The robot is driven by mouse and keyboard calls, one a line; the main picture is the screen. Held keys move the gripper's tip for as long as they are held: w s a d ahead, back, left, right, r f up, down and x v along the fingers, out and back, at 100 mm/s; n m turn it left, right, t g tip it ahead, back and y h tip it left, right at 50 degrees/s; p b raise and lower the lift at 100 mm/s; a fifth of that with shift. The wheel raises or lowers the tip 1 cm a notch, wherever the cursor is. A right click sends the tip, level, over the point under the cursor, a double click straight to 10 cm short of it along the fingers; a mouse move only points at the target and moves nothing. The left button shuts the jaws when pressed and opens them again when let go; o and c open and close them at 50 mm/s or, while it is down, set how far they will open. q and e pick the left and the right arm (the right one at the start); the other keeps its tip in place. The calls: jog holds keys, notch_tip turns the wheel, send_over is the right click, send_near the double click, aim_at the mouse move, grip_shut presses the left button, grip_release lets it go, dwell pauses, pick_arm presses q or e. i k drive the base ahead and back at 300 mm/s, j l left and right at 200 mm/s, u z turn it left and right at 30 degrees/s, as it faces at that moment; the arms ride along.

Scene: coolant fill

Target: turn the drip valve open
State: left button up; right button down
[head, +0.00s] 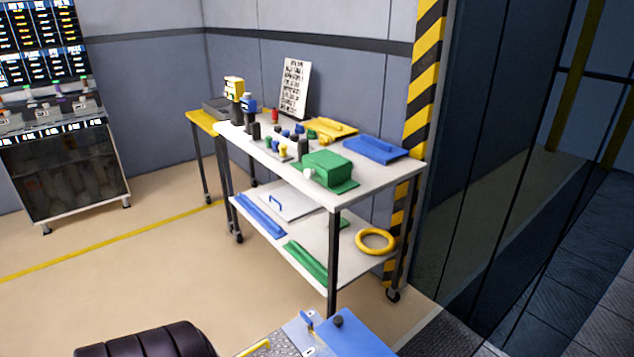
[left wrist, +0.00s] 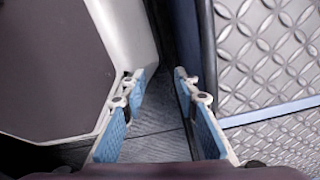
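No drip valve can be made out for certain in either view. At the bottom edge of the head view is part of a machine with a blue cover (head: 362,336). It bears a black knob (head: 338,321), and a small upright blue lever (head: 307,319) stands beside the cover. The lower part of the machine is cut off by the frame. My left gripper (left wrist: 165,75) shows in the left wrist view, its two blue-padded fingers apart with nothing between them. Grey floor shows through the gap. My right gripper is in neither view.
A two-shelf trolley (head: 385,185) with tools and a green box (head: 328,167) stands beyond the machine. A yellow ring (head: 375,241) lies on its lower shelf. In the left wrist view, tread plate (left wrist: 265,50) is close on the right. Open floor (head: 150,270) lies left.

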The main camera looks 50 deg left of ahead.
aim_at(310, 323)
jog(key=i, duration=1.45)
jog(key=i+u, duration=0.2)
jog(key=i, duration=0.3)
jog(key=i+u, duration=0.15)
jog(key=i, duration=0.35)
jog(key=i+l+u, duration=0.2)
jog(key=i, duration=0.3)
